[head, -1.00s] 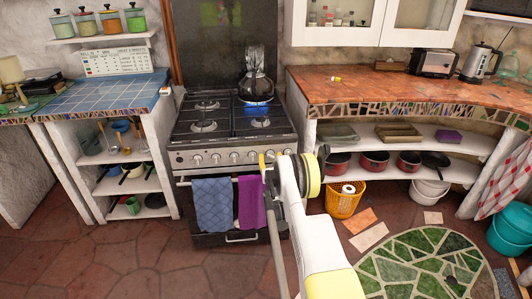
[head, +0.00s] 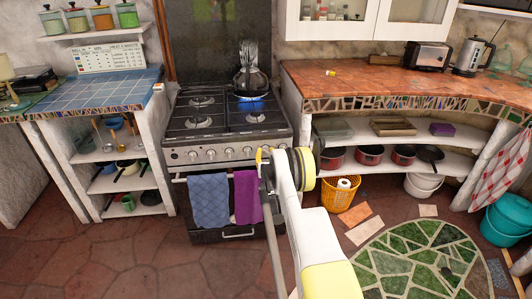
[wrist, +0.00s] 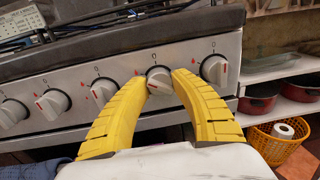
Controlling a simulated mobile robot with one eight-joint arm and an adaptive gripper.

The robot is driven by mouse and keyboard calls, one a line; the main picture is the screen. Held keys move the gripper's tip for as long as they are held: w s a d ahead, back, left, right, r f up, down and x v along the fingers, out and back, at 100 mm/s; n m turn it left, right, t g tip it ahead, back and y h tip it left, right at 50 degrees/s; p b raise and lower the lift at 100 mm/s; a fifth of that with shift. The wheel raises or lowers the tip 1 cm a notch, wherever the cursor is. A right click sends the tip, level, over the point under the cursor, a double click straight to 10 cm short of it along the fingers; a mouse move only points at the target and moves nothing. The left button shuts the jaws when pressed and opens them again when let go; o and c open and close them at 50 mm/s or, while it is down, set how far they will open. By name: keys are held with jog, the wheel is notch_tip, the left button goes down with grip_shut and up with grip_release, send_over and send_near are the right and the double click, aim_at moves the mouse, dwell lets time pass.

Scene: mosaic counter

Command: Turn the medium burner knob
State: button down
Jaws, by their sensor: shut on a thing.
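The stove's front panel (wrist: 135,120) carries a row of several pale round knobs with red marks. In the wrist view, my gripper's two yellow fingers (wrist: 160,84) reach to the second knob from the right (wrist: 158,82), one on each side. They are shut on that knob. The rightmost knob (wrist: 215,70) and the third from the right (wrist: 104,91) stand free. I cannot read which burner each knob serves. In the head view, my gripper (head: 263,155) is at the right part of the panel, and my arm hides some of it.
A blue towel (head: 208,200) and a purple towel (head: 247,197) hang on the oven handle below. A kettle (head: 250,82) stands on the stove top. An orange basket (head: 340,198) is on the floor to the right, under shelves with red pots (head: 370,155).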

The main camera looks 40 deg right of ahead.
jog(key=m, duration=0.5)
jog(key=shift+w+r+m+y, duration=0.1)
jog(key=shift+m+y, duration=0.2)
jog(key=m, duration=0.5)
jog(key=shift+y, duration=0.3)
jog(key=shift+m, duration=0.3)
jog(key=c, duration=1)
grip_release()
jog(key=v, duration=0.7)
jog(key=shift+s+a, duration=0.15)
jog(key=shift+s, duration=0.1)
